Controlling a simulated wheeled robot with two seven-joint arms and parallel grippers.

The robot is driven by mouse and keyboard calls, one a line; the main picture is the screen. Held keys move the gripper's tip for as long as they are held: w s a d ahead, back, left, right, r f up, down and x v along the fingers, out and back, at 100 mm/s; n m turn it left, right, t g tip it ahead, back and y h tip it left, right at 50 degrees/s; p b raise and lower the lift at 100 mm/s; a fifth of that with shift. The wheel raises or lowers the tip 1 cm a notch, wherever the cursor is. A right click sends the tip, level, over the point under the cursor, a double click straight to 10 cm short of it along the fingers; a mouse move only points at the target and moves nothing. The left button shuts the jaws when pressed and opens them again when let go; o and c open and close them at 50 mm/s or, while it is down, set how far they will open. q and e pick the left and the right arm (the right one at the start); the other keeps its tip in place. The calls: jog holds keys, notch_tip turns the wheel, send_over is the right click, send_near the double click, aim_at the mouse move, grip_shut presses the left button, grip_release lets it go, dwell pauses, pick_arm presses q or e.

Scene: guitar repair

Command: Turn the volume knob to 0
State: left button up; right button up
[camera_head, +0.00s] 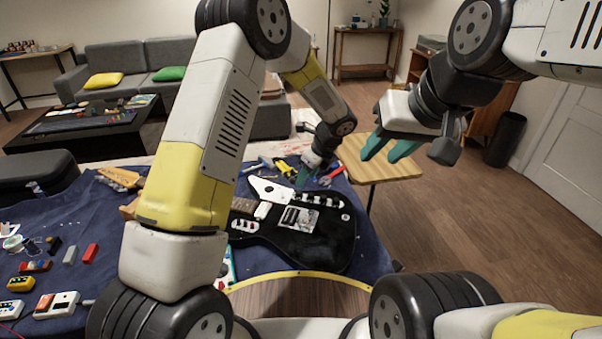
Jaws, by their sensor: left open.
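A black electric guitar (325,245) lies on the blue cloth, with a white pickguard (268,190), pale pickups and a metal plate on its body. A small light round spot (345,217) near its right edge may be a knob; I cannot tell which is the volume knob or its setting. My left gripper (302,180) points down at the far edge of the guitar body, open, its teal fingers partly hidden by its own wrist; contact cannot be told. My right gripper (380,158) is raised at the right, away from the guitar, its two teal fingers apart and empty.
The blue cloth (185,262) covers the table. Several hand tools, including red-handled ones (330,175), lie beyond the guitar near my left gripper. Small parts and boxes (57,305) lie at the left. A wooden stool (378,168) stands to the right.

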aim_at(299, 192)
pick_arm(q)
jog(key=x, duration=0.7)
jog(key=shift+f, duration=0.2)
jog(key=shift+a, duration=0.1)
grip_shut()
